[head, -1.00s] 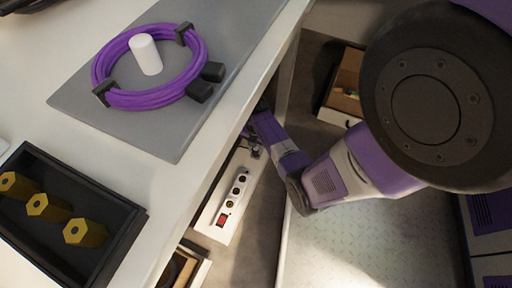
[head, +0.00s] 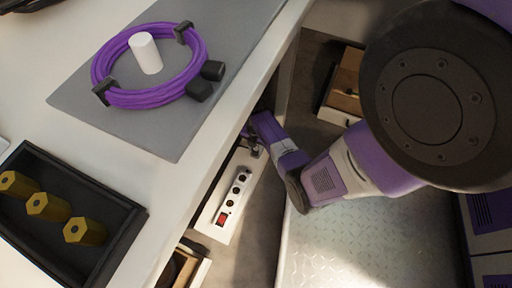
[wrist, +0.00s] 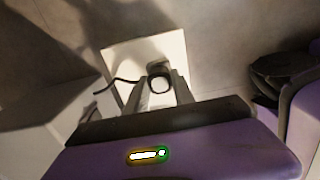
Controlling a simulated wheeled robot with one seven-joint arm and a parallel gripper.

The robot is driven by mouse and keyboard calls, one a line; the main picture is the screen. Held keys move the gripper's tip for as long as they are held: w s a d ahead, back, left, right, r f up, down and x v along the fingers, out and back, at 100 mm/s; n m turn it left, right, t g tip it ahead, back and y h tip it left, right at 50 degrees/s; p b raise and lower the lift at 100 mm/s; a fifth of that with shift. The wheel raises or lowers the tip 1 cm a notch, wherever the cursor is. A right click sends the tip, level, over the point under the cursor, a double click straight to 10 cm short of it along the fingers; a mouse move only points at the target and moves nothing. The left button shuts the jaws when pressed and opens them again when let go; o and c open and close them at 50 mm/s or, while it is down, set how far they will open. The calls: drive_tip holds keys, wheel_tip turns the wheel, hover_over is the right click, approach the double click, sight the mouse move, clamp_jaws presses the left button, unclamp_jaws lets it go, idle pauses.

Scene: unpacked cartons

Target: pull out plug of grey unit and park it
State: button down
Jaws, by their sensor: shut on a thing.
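A white power strip (head: 228,204) with a red switch and several dark sockets lies below the edge of the worktop in the head view. My gripper (head: 251,152) is at its far end, partly in shadow. In the wrist view my gripper (wrist: 160,90) is shut on a dark plug (wrist: 158,76), which sits between the two fingers. A thin dark cable (wrist: 122,80) runs from the plug to the left. A pale plate (wrist: 120,62) lies behind the plug. I cannot tell whether the plug is still seated. The grey unit cannot be made out.
The white worktop (head: 35,110) overhangs the strip at left. On it are a grey mat (head: 150,137) with a coiled purple cable (head: 146,99) and a black tray (head: 60,172) with yellow hex parts. Open boxes stand on the floor, one beyond my arm (head: 342,85).

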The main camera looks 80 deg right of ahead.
drive_tip(key=shift+f, duration=0.25)
idle(0.6)
drive_tip(key=c, duration=1)
unclamp_jaws()
wheel_tip(320, 180, up, 8)
drive_tip(key=p, duration=0.4)
drive_tip(key=shift+f+p, duration=0.1)
drive_tip(key=shift+p, duration=0.3)
